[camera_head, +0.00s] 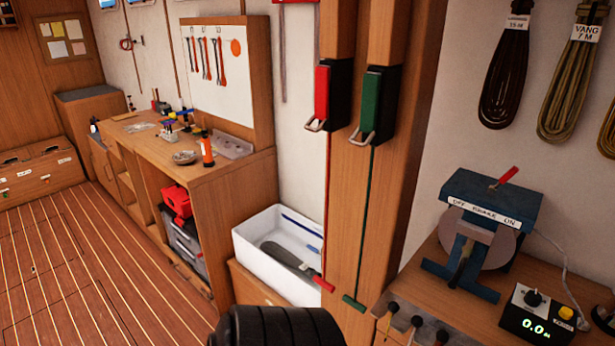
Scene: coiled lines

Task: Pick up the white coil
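I see no white coil in this view. Two coils hang on the white wall at the upper right: a dark brown one (505,82) with a white tag, and an olive one (570,95) tagged "VANG 7 M". Part of another olive coil (608,130) is cut off by the right edge. Neither gripper's fingers show.
A bench with a blue grinder (490,205) and a digital readout box (538,316) stands at the right. A wooden post (365,190) stands between the basin and right bench.

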